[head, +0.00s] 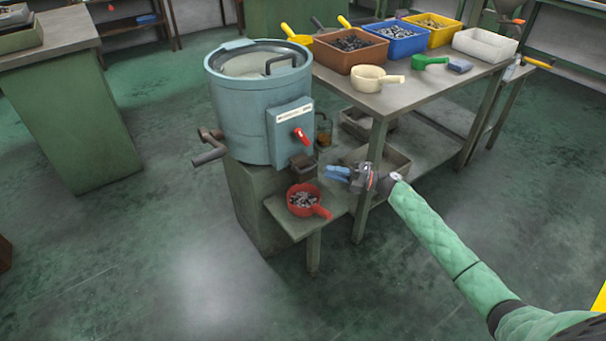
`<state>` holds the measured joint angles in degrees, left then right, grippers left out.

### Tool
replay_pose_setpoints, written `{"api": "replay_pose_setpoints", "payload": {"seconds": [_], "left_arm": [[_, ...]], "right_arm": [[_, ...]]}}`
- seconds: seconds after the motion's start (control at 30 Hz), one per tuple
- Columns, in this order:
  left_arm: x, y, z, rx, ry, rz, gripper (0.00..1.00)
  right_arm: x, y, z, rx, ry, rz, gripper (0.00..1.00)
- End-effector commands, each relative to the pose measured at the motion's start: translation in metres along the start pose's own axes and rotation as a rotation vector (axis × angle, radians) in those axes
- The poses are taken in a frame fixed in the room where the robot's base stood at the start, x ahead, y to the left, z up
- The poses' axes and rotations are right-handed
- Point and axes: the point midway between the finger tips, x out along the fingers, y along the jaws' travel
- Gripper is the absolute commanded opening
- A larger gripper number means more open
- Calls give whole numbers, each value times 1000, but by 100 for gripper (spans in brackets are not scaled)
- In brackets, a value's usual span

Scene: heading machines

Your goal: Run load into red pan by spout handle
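The red pan (303,198) sits on a small low shelf in front of the machine, with small dark and light metal pieces in it. Its handle points to the lower right. The blue-grey drum machine (240,110) stands behind it. The red spout handle (302,136) is on the box at its front, and the dark spout (303,168) is just above the pan. My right gripper (338,173) has blue fingers and is right of the spout, apart from the pan and the red handle. Its finger gap is too small to judge. My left gripper is out of view.
A table (400,92) at the right carries brown (345,62), blue (416,46) and yellow bins, a cream scoop (370,76) and a green scoop (422,63). A crank (208,156) sticks out at the machine's left. The front floor is clear.

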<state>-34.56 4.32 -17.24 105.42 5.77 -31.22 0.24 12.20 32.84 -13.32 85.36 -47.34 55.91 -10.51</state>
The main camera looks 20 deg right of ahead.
Motion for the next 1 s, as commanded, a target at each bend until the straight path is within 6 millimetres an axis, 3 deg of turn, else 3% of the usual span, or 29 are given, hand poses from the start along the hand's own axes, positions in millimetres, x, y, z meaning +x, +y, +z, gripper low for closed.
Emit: {"api": "replay_pose_setpoints", "payload": {"seconds": [0.27,0.73,1.0], "left_arm": [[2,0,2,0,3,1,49],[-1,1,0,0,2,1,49],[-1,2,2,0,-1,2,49]], "right_arm": [[8,-1,1,-10,22,-7,20],[69,-1,0,-9,21,-5,20],[76,-1,0,-9,19,-6,20]]}}
